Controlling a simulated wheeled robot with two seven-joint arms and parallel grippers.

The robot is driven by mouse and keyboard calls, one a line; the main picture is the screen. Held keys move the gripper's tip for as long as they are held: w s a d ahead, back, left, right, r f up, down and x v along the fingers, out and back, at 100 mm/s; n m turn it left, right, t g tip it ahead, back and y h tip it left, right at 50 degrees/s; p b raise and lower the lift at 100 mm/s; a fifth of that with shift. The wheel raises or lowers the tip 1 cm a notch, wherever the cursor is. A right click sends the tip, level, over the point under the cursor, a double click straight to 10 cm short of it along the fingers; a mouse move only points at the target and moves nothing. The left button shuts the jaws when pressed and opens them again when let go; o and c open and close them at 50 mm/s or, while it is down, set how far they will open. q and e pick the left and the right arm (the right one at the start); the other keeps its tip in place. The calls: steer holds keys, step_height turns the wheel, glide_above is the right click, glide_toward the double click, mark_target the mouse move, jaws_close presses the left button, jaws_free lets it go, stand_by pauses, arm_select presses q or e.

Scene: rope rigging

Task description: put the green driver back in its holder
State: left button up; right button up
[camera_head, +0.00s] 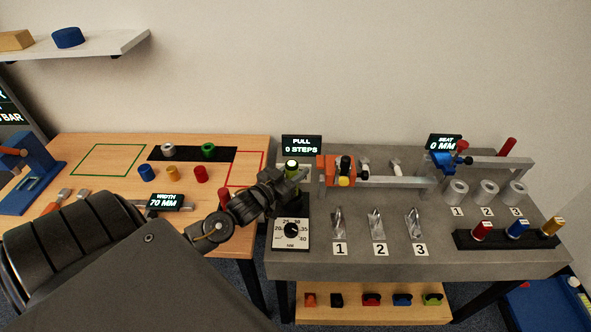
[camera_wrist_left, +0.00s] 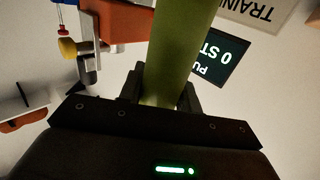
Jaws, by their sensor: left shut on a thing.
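The green driver (camera_head: 291,168) stands about upright in the head view, with a pale cap on top, at the left end of the grey bench. In the left wrist view its green handle (camera_wrist_left: 176,50) runs up from between the fingers. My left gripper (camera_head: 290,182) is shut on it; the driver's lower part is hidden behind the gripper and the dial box. A black rack (camera_head: 464,241) at the bench's front right holds red, blue and yellow handles. My right gripper is not in view.
A dial box (camera_head: 290,231) stands just below my left gripper. An orange clamp on a rail (camera_head: 385,181) is close to the right, with a "PULL 0 STEPS" display (camera_head: 301,145) behind. Numbered bits (camera_head: 376,224) stand before the rail. Grey rolls (camera_head: 487,192) stand behind the rack.

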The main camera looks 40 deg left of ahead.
arm_select(q)
steer(key=shift+f, duration=0.35)
steer(key=o, duration=1.2)
steer(key=shift+c, duration=0.2)
steer(key=shift+f, duration=0.1)
steer(key=s+b, duration=0.2)
steer(key=s, duration=0.9)
steer(key=shift+a, duration=0.35)
steer(key=shift+w, duration=0.1)
